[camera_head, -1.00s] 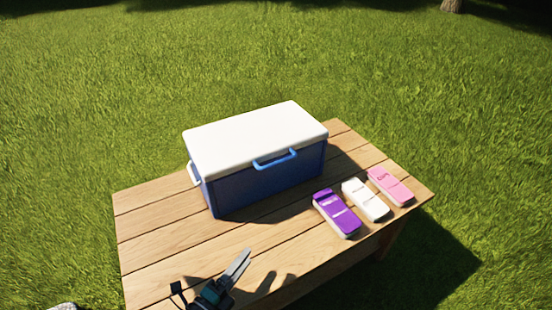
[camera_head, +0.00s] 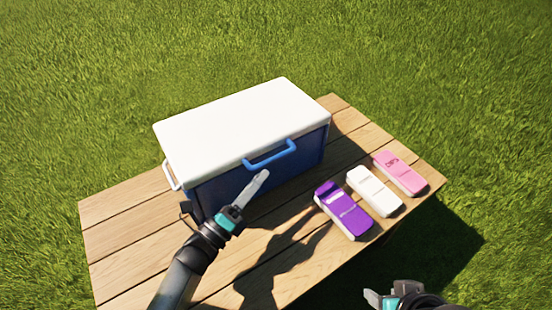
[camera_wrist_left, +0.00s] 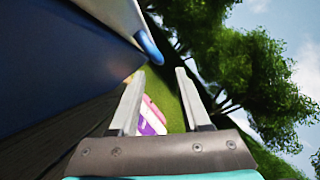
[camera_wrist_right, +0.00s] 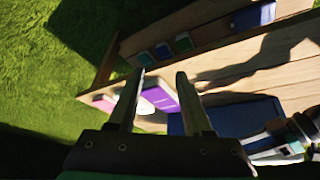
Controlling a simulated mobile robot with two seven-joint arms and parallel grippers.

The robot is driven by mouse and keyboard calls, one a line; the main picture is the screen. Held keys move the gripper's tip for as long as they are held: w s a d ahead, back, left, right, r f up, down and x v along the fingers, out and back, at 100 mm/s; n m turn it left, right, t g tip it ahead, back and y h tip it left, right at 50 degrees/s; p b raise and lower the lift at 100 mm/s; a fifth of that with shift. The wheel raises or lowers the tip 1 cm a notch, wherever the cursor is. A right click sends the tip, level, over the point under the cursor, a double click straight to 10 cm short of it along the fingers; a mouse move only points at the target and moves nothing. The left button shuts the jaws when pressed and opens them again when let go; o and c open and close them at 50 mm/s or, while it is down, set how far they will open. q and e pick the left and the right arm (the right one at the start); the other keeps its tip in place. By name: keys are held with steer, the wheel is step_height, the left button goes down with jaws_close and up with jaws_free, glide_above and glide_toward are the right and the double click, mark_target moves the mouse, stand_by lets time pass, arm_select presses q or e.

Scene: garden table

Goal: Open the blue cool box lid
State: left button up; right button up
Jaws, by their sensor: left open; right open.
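The blue cool box (camera_head: 255,180) stands on the wooden table with its white lid (camera_head: 240,120) shut. A blue handle (camera_head: 270,156) sticks out from the lid's front edge. My left gripper (camera_head: 262,176) is open and empty, just in front of the box and a little below the handle. In the left wrist view the handle (camera_wrist_left: 149,48) shows beyond the open fingers (camera_wrist_left: 158,85), to their left, apart from them. My right gripper (camera_head: 378,297) is open and empty, off the table's front edge. Its open fingers also show in the right wrist view (camera_wrist_right: 155,85).
A purple pack (camera_head: 343,210), a white pack (camera_head: 374,190) and a pink pack (camera_head: 400,173) lie on the table right of the box. A white side handle (camera_head: 171,175) is on the box's left. The wooden table (camera_head: 115,240) has bare boards at front left; grass surrounds it.

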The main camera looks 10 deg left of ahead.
mark_target(276, 156)
arm_select(q)
steer(key=shift+b+x, duration=0.7)
steer(key=shift+x, duration=3.15)
arm_select(e)
steer(key=shift+w+a+f+n+t+y, duration=0.15)
steer(key=shift+w+a+t+y, duration=0.1)
steer(key=shift+w+a+t, duration=0.3)
steer(key=shift+w+a+f+n+t+y, duration=0.1)
steer(key=shift+w+a+f+t+y, duration=0.15)
steer(key=shift+w+a+t, duration=0.35)
steer(key=shift+w+a+f+n+t+y, duration=0.1)
steer(key=shift+w+a+t+y, duration=0.25)
steer(key=shift+w+a, duration=0.35)
arm_select(q)
steer(key=shift+c, duration=0.4)
jaws_close()
